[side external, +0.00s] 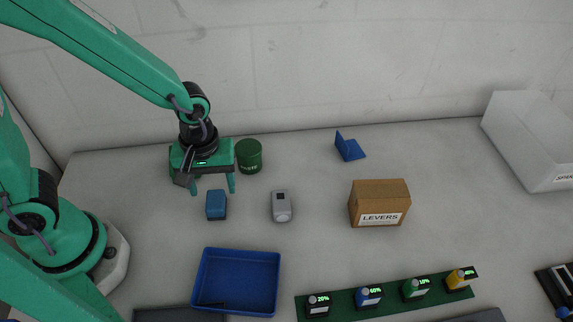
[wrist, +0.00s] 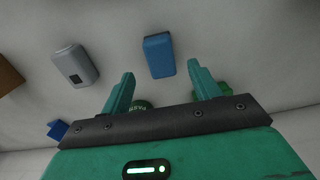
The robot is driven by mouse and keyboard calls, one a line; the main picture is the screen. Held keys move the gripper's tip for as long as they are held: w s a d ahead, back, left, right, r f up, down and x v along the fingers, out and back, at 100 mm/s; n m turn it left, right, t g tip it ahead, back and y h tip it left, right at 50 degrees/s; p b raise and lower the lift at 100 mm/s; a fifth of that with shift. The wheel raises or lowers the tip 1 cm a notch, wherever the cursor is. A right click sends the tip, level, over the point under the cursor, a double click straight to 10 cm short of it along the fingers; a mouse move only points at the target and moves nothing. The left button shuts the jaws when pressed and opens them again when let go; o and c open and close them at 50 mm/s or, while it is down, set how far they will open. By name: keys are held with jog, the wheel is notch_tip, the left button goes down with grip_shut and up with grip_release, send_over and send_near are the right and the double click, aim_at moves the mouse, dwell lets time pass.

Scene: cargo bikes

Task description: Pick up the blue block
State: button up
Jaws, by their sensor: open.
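The blue block (side external: 216,204) stands on the grey table at the left, in front of my gripper. In the wrist view the blue block (wrist: 159,55) shows beyond the fingertips, roughly centred between them. My gripper (side external: 213,191) is open and empty, with its green fingers pointing down just behind the block in the side view. In the wrist view both fingers of my gripper (wrist: 161,76) are spread apart. I cannot tell the exact height of the fingertips above the table.
A grey device (side external: 281,206) stands right of the block. A green tin (side external: 249,156) is close beside my gripper. A blue tray (side external: 238,312) lies in front. A cardboard box (side external: 378,204), a blue bracket (side external: 350,149) and a green strip (side external: 340,305) holding several bottles are further right.

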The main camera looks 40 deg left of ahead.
aim_at(215, 200)
jog(key=shift+f, duration=0.3)
jog(key=shift+s+f, duration=0.1)
jog(key=shift+f, duration=2.4)
jog(key=shift+c, duration=0.4)
jog(key=c, duration=1)
